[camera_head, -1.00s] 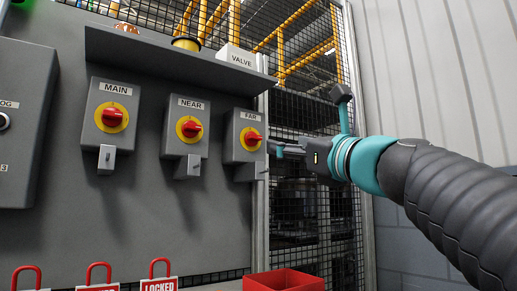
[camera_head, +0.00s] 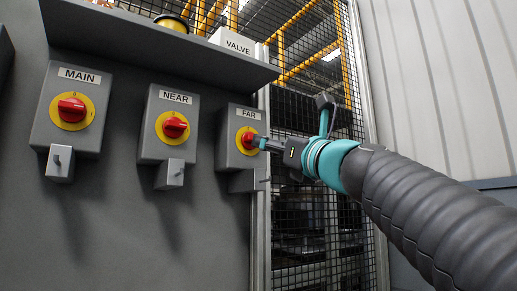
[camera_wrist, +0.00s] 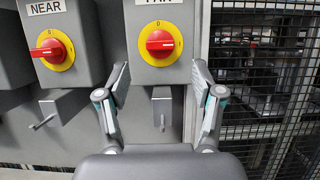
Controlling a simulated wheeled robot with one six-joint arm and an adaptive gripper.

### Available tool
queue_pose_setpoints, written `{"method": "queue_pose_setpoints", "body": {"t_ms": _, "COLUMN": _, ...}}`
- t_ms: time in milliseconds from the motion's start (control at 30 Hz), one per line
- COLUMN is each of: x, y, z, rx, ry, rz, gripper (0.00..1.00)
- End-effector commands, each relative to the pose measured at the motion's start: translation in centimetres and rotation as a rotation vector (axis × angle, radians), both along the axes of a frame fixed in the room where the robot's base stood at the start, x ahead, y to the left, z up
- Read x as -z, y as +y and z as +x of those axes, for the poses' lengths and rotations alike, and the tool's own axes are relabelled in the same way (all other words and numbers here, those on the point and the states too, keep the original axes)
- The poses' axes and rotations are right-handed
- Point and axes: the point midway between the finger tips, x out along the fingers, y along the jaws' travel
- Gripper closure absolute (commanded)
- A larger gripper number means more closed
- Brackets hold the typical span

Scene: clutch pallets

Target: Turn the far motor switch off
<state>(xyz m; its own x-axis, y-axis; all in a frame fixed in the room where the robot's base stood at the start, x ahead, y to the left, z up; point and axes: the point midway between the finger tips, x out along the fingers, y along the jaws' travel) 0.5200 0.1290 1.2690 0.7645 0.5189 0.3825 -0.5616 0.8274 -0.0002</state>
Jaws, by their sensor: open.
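The far motor switch is a red knob (camera_head: 248,141) on a yellow disc, on a grey box under the label FAR. It also shows in the wrist view (camera_wrist: 160,43), top centre, its handle lying level and a 0 mark above it. My gripper (camera_head: 262,143) is beside the knob's right in the head view. In the wrist view my gripper (camera_wrist: 160,69) is open and empty, its two fingers apart to the left and right, slightly below the knob. I cannot tell whether a fingertip touches the knob or box.
The NEAR switch (camera_head: 173,126) and MAIN switch (camera_head: 71,110) are to the left on the same grey panel. A shelf (camera_head: 150,38) with a VALVE box (camera_head: 232,41) juts out above. Small hasps hang below the switch boxes. Wire mesh (camera_head: 305,225) stands to the right.

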Motion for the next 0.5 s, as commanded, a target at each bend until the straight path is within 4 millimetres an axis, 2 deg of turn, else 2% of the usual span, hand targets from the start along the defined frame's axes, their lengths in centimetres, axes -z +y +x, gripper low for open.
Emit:
{"method": "queue_pose_setpoints", "body": {"t_ms": 233, "x": -2.0, "y": 2.3, "z": 3.6, "rx": -0.002, "ry": 0.002, "rz": 0.001, "gripper": 0.33}}
{"method": "queue_pose_setpoints", "body": {"t_ms": 500, "x": -2.9, "y": 3.7, "z": 5.7, "rx": 0.001, "ry": 0.001, "rz": 0.0, "gripper": 0.33}}
